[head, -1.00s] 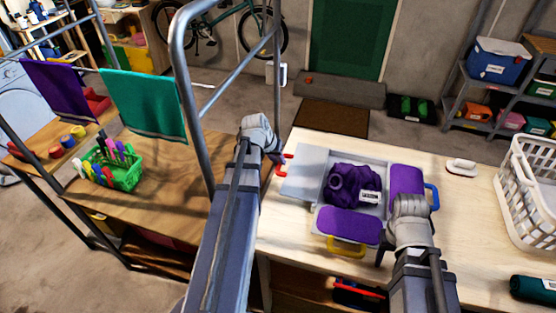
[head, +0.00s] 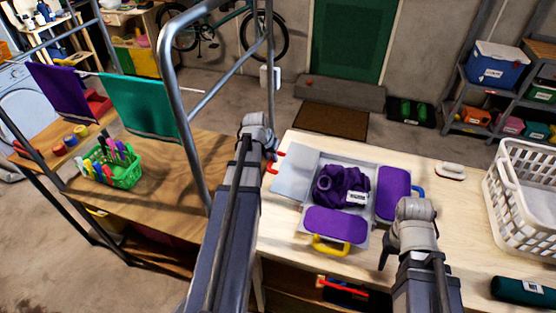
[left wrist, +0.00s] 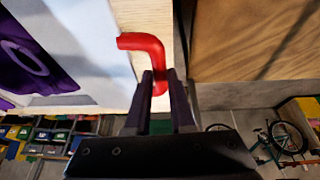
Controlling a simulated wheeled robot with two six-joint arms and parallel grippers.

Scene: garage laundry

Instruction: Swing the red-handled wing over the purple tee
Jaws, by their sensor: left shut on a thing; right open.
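The folding board lies on the pale worktop with the purple tee (head: 338,181) bunched in its middle, a white label showing. The red-handled wing (head: 295,178) is a bare grey panel lying flat on the left. Its red handle (head: 277,160) sticks out at the board's left edge and shows large in the left wrist view (left wrist: 148,48). My left gripper (head: 271,153) is shut on the red handle; its fingers (left wrist: 160,85) close around the handle's end. My right gripper (head: 385,256) is open and empty, just right of the board's front corner.
A purple-topped panel (head: 394,193) with a blue handle lies right, another (head: 335,224) with a yellow handle in front. A white basket (head: 525,205) and teal roll (head: 523,291) stand right. A metal rail (head: 180,110) rises left, near my left arm.

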